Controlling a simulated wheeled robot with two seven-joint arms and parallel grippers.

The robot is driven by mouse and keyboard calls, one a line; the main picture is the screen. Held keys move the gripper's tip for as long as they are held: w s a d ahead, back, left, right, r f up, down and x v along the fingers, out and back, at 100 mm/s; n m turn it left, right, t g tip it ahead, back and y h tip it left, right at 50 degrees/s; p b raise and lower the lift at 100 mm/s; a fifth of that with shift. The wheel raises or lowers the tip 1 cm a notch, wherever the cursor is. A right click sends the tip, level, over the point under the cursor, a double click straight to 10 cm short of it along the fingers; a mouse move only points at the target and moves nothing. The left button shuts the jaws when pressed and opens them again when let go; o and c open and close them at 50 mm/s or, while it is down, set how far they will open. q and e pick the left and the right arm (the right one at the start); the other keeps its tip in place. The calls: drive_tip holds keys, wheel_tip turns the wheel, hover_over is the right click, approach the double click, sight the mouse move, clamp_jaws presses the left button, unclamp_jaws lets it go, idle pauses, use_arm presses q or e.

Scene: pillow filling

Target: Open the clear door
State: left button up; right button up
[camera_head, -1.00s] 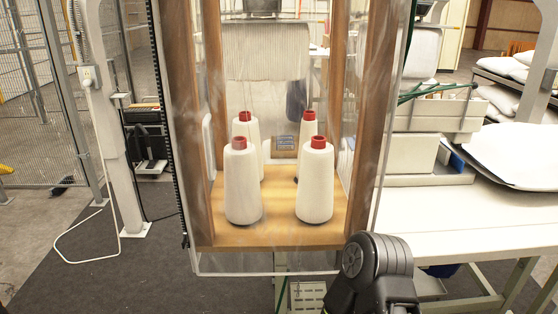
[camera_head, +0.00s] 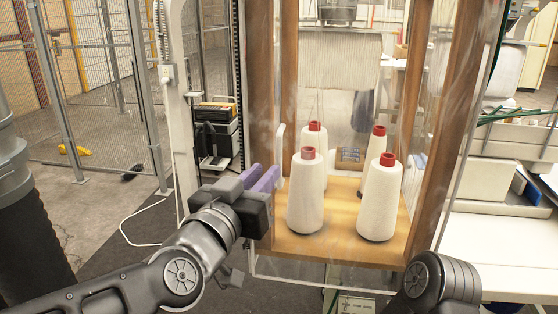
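The clear door (camera_head: 340,276) is a see-through panel across the front of a wooden cabinet (camera_head: 263,100), and it looks shut. A pale handle (camera_head: 280,150) shows near its left side. My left gripper (camera_head: 262,177), with purple fingers, is at the door's lower left, just below and left of the handle. Its fingers are apart with nothing seen between them. I cannot tell whether it touches the door. My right arm shows at the bottom right, but its gripper is out of view.
Several white thread cones (camera_head: 306,195) with red tops stand on the cabinet's wooden shelf (camera_head: 340,240). A white table (camera_head: 500,245) is to the right. A grey post (camera_head: 178,110) and a mesh fence (camera_head: 100,110) stand to the left. Some floor is clear between fence and cabinet.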

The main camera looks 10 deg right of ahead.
sight(278, 160)
use_arm(q)
drive_tip(key=shift+w+f+m, duration=0.2)
drive_tip(key=shift+f+m, duration=0.05)
drive_tip(key=shift+m, duration=0.15)
drive_tip(key=x, duration=0.8)
drive_tip(key=shift+f, duration=0.1)
clamp_jaws()
idle(1.4)
